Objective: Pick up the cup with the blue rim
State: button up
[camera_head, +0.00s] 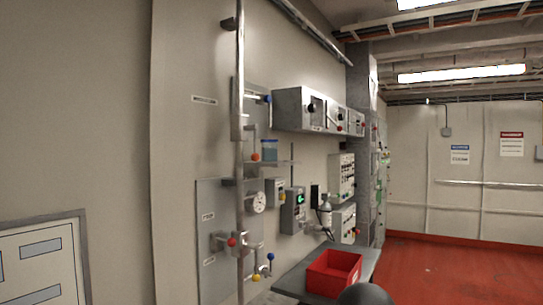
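A small blue-tinted, cup-like container (270,150) stands upright on a narrow wall shelf (284,163), left of the picture's middle. Its upper edge looks blue, but it is too small to tell the rim clearly. No other cup can be made out.
A vertical pipe (240,120) runs just left of the shelf. Valves, a round gauge (259,202) and wall boxes sit below. Grey cabinets (300,108) jut out above right. A red bin (333,273) stands on a grey bench (292,284). Red floor (450,270) is open at right.

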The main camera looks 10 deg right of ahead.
aim_at(269, 147)
jog(key=k, duration=0.25)
jog(key=z, duration=1.3)
jog(key=i, duration=0.95)
jog(key=u, duration=1.75)
